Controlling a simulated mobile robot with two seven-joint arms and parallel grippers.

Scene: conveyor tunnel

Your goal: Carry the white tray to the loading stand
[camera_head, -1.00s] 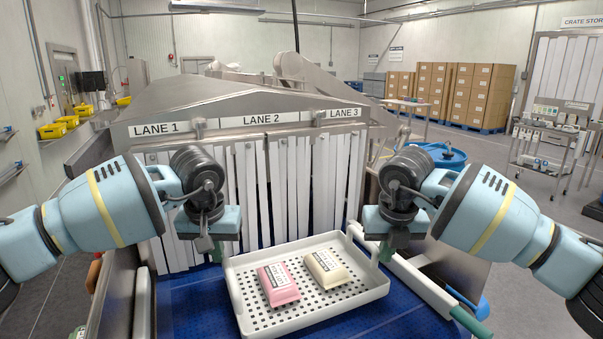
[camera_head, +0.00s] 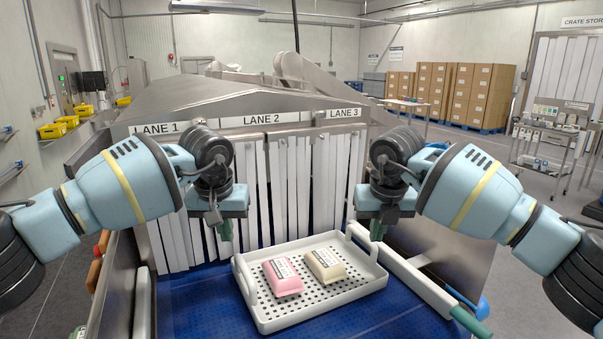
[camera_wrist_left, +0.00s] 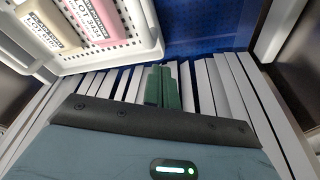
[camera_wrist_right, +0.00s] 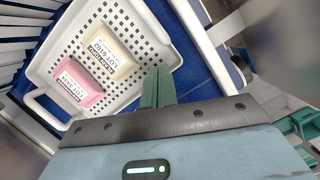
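The white perforated tray (camera_head: 325,307) lies at a slant on the blue conveyor belt, in front of the strip curtain. It holds a pink block (camera_head: 283,279) and a cream block (camera_head: 325,265), both labelled. The tray also shows in the left wrist view (camera_wrist_left: 112,60) and the right wrist view (camera_wrist_right: 153,52). My left gripper (camera_head: 225,233) is above and behind the tray's left end, fingers together and empty. My right gripper (camera_head: 378,231) is beside the raised handle at the tray's right end, fingers together; touching or apart is unclear in the head view. I cannot identify the loading stand.
The white strip curtain (camera_head: 290,190) hangs under the LANE 1, LANE 2 and LANE 3 signs, close behind the tray. A side rail (camera_head: 425,285) runs along the belt's right. A cart (camera_head: 548,145) and stacked boxes (camera_head: 465,95) stand farther back right.

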